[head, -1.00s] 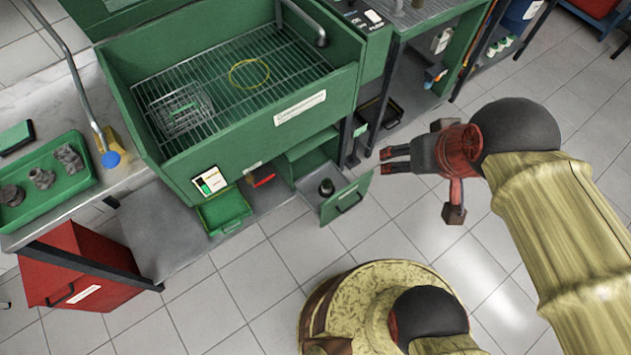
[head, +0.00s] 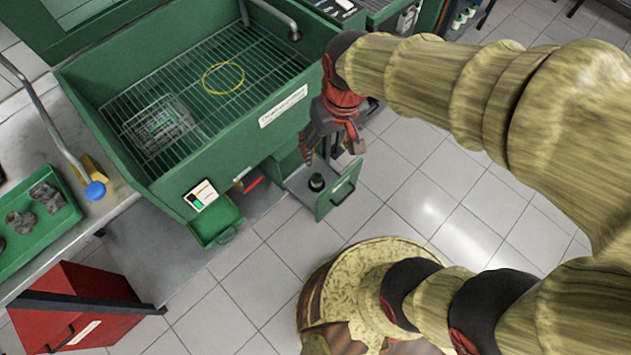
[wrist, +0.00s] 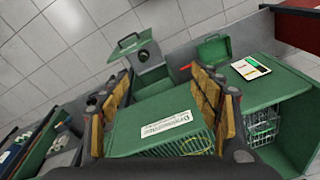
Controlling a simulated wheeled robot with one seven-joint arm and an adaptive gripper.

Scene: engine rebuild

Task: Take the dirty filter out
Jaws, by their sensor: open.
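A small dark cylindrical thing, which looks like the filter (head: 317,182), stands in an open green drawer (head: 343,194) below the parts washer. It also shows as a dark round thing (wrist: 144,54) in the drawer (wrist: 134,42) in the wrist view. My gripper (head: 326,152) is open and empty, above the back of the drawer and beside the washer's front wall. In the wrist view my fingers (wrist: 160,78) are spread wide, with the drawer beyond them. Whether the filter is dirty is too small to tell.
The green parts washer (head: 225,150) holds a wire basket (head: 160,122) and a yellow ring (head: 223,78). Another open green tray (head: 222,222) lies left of the drawer. A red cabinet (head: 85,290) stands at lower left. Tiled floor in front is clear.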

